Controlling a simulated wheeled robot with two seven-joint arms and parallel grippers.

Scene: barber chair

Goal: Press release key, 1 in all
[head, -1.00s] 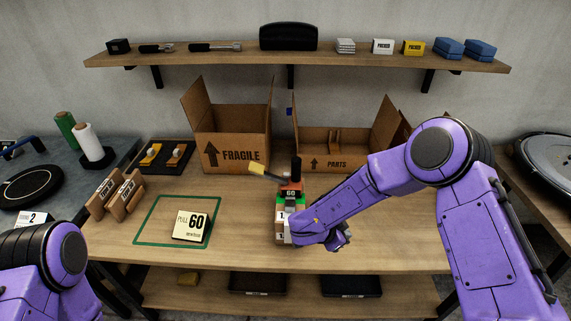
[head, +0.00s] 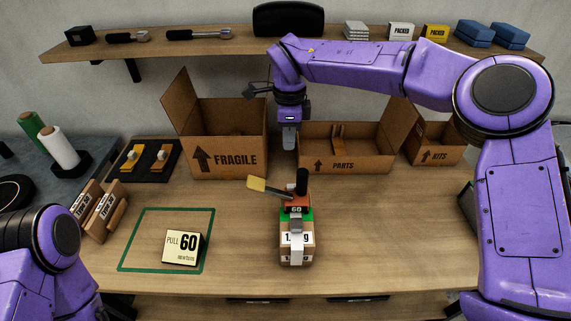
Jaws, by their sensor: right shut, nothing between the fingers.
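A strapping tool (head: 296,208) sits on top of a small cardboard package (head: 298,243) on the workbench. The tool has a red-orange body with a "60" marking, a black upright handle (head: 302,181), a green part and a yellow-tipped lever (head: 257,184) reaching left. I cannot tell which part is the release key. A grey strap runs down the package's front. My right gripper (head: 289,138) points down, shut and empty, above and behind the tool and apart from it. My left arm shows at lower left, but its gripper is out of view.
A green outlined square (head: 133,240) with a "PULL 60" card (head: 182,247) lies at left. Open boxes marked FRAGILE (head: 230,158), PARTS (head: 350,164) and KITS (head: 437,153) stand behind. A shelf (head: 210,46) runs above. Bench right of the package is clear.

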